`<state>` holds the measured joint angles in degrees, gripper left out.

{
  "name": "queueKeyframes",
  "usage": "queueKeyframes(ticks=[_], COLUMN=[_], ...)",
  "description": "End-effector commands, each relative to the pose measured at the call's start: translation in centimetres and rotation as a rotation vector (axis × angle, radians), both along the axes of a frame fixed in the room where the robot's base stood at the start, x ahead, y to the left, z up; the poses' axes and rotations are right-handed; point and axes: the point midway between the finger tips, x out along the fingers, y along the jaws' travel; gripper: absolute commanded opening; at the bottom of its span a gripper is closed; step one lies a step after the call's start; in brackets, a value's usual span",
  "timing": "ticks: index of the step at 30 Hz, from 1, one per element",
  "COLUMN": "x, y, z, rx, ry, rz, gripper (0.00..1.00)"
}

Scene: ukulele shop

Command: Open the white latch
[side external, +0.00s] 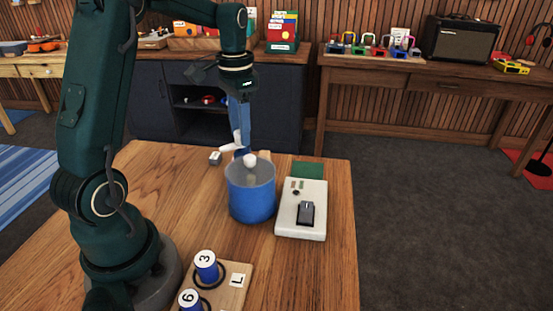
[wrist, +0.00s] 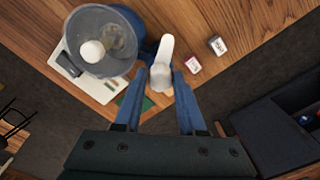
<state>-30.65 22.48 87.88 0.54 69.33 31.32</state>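A blue pot (side external: 251,196) with a clear lid (side external: 249,173) and white round knob (side external: 250,160) stands on the wooden table. The lid and knob also show in the wrist view (wrist: 101,45). The white latch (side external: 230,146) is at the pot's far side, sticking up and out near the rim. In the wrist view the latch (wrist: 163,62) runs away from the pot, between my blue fingertips. My gripper (wrist: 162,80) points down at the latch, its fingers apart. I cannot tell whether either finger touches it.
A white device (side external: 301,210) with a dark switch stands right of the pot, by a green patch (side external: 307,170). A small grey block (side external: 215,158) sits behind the pot. A wooden board (side external: 230,284) with numbered blue cylinders is in front. The table's right front is clear.

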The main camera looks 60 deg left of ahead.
Motion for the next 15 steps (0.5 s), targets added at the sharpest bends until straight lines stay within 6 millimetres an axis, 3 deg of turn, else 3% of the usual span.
queueKeyframes(ticks=[11, 15], x=[0.0, 0.1], y=[0.0, 0.1], z=[0.0, 1.2], rx=[0.0, 0.003], ry=[-0.001, -0.004], rz=[0.001, 0.001], gripper=[0.66, 0.66])
